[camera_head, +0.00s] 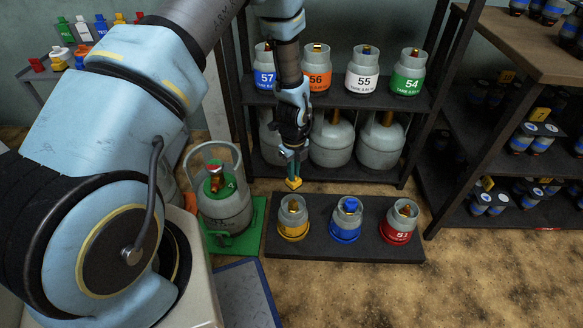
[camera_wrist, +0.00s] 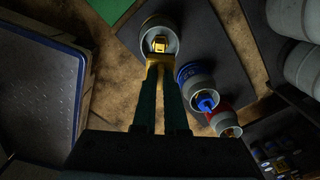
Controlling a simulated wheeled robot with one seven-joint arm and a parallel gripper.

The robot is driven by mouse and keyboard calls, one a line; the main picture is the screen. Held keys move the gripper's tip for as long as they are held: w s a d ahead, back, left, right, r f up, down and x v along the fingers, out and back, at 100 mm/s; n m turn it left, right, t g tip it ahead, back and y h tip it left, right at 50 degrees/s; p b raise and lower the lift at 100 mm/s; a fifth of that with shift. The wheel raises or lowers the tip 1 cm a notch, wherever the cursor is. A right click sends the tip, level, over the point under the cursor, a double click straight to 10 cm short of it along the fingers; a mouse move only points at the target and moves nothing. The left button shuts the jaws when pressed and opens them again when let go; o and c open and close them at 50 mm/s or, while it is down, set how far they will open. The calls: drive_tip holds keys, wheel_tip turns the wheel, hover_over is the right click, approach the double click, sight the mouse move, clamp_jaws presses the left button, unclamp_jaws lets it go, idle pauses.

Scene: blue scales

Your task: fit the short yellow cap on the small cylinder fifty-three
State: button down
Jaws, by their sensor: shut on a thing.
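My gripper (camera_head: 293,172) points down, shut on the short yellow cap (camera_head: 293,183). The cap is above the yellow-banded small cylinder (camera_head: 293,230) at the left end of a low dark platform (camera_head: 340,195). I cannot read a number on this cylinder; its brass valve shows inside the collar, just below the cap. In the wrist view, my gripper (camera_wrist: 160,75) reaches to the near edge of the cylinder's round collar (camera_wrist: 146,27), with yellow at the fingertips. In the head view the cap looks slightly above the collar; whether they touch is unclear.
A blue-banded small cylinder (camera_head: 346,222) with a blue cap and red-banded cylinder 51 (camera_head: 399,222) stand to the right. A larger grey cylinder (camera_head: 222,195) stands on a green mat at left. A shelf behind holds cylinders, including 55 (camera_head: 362,70). Several caps lie on a table at upper left.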

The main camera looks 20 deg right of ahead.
drive_tip(key=shift+r, duration=0.1)
drive_tip(key=b, duration=0.4)
hover_over(293, 201)
drive_tip(key=shift+f, duration=4.15)
drive_tip(key=shift+f+b, duration=0.85)
drive_tip(key=shift+f, duration=0.9)
drive_tip(key=c, duration=0.9)
unclamp_jaws()
